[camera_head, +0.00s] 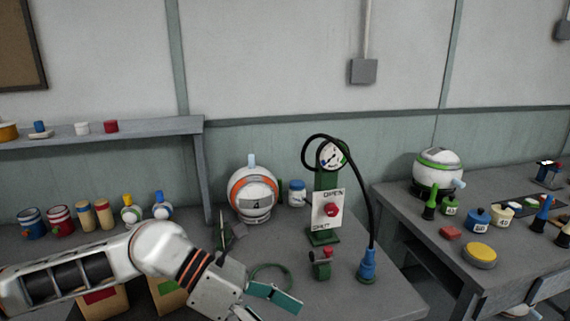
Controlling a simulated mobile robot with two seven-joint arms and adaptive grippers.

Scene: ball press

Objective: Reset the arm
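My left arm reaches in from the lower left. Its gripper (250,267) is low over the front of the middle table, with its fingers spread: a dark one points up and a teal-tipped one points right. I see nothing held between them. My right gripper does not show.
A white and orange ball marked 4 (253,195) stands behind the gripper. A green press stand (325,237) has a gauge, an OPEN/SHUT plate and a red knob. A black hose runs to a blue fitting (367,268). A green-striped white ball (438,172) stands on the right table.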

